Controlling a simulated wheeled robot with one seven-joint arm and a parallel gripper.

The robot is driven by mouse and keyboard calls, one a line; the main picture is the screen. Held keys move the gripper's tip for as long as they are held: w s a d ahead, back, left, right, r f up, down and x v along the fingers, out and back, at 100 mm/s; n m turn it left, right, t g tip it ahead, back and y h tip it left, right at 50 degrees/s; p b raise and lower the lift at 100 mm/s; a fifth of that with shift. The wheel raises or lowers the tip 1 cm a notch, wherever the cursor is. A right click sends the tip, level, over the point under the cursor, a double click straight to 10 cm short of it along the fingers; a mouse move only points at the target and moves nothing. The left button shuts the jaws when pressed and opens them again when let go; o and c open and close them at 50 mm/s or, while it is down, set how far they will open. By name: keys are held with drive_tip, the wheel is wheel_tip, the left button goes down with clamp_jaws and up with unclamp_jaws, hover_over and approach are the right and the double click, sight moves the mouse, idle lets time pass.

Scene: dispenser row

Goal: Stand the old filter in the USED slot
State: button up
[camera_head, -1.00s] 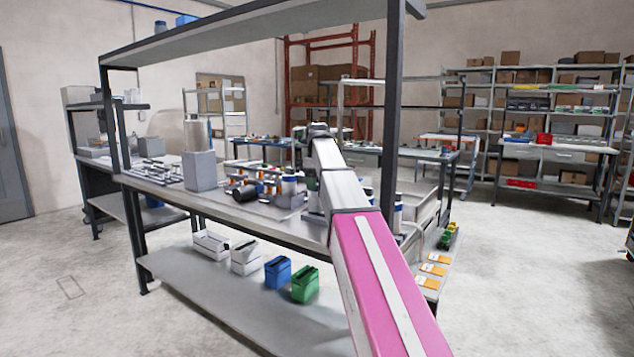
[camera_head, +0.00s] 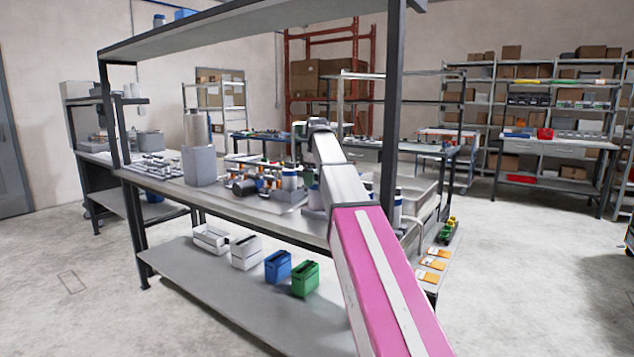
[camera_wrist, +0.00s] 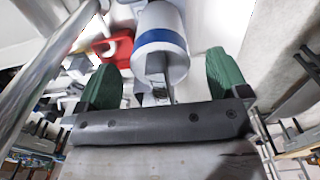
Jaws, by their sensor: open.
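A white cylinder with a blue band (camera_wrist: 160,40), likely a filter, shows in the wrist view between and beyond the green fingers of my gripper (camera_wrist: 163,66). The fingers are spread wide, with a visible gap on each side of the cylinder. In the head view my gripper is hidden behind my pink and grey arm. I cannot tell which is the old one. No USED label is readable.
A red object (camera_wrist: 117,48) lies left of the cylinder in the wrist view. A grey block (camera_head: 199,166) and small parts crowd the bench. A dark post (camera_head: 392,110) and upper shelf (camera_head: 250,25) frame it. Blue (camera_head: 278,266) and green (camera_head: 305,279) bins stand on the lower shelf.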

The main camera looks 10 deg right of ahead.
wheel_tip(320, 180, up, 9)
drive_tip(key=shift+r, duration=0.25)
drive_tip(key=shift+s, duration=0.1)
